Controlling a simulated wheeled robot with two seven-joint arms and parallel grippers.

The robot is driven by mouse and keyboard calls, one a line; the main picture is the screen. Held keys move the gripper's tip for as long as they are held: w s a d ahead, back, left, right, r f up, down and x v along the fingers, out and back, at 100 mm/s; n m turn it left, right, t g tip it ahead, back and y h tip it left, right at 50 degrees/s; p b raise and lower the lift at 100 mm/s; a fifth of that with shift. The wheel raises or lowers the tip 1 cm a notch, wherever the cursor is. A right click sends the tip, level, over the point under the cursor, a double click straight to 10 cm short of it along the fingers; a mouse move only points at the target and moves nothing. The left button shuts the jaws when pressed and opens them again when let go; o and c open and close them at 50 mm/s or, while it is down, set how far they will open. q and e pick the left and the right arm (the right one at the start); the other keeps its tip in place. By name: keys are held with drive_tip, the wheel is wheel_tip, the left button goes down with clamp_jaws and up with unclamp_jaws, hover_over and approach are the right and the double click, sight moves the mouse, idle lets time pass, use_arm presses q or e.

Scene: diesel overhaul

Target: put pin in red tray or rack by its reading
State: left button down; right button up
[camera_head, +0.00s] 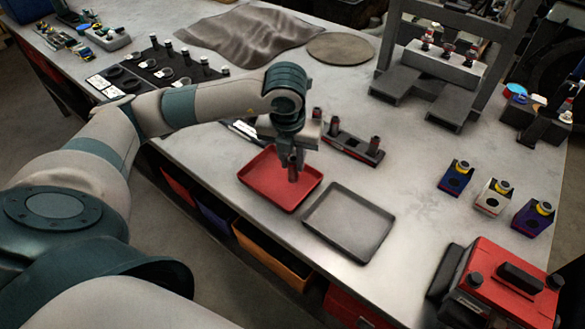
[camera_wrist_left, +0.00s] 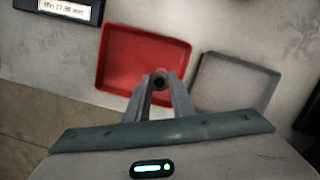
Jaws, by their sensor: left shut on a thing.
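My left gripper (camera_head: 292,160) is shut on a dark pin (camera_head: 293,174) and holds it upright over the red tray (camera_head: 262,188). In the left wrist view the pin's round end (camera_wrist_left: 159,80) shows between the fingertips (camera_wrist_left: 160,90), in front of the tray's right side. The red tray (camera_wrist_left: 140,58) looks empty. The dark rack (camera_head: 352,146) stands behind the gripper with pins upright in it; part of it is hidden. A display (camera_wrist_left: 68,8) shows small text, apparently "Min 27.98 mm". My right gripper is not in view.
An empty grey tray (camera_head: 348,222) lies right of the red tray. Several small coloured blocks with yellow tops (camera_head: 492,198) stand at the right. A red case (camera_head: 505,283) sits at the front right. A dark press-like frame (camera_head: 440,65) stands at the back. The middle right of the bench is clear.

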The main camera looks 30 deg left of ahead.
sight(292, 181)
use_arm(q)
drive_tip(key=shift+f+p, duration=0.95)
drive_tip(key=shift+f, duration=0.7)
drive_tip(key=shift+s+f, duration=0.1)
drive_tip(key=shift+f, duration=0.2)
drive_tip(key=c, duration=1.5)
unclamp_jaws()
drive_tip(key=shift+f, duration=0.1)
drive_tip(key=shift+c, duration=0.2)
wheel_tip(292, 181, up, 12)
drive_tip(key=s+b, duration=0.2)
drive_tip(key=b, duration=0.1)
drive_tip(key=shift+d, duration=0.4)
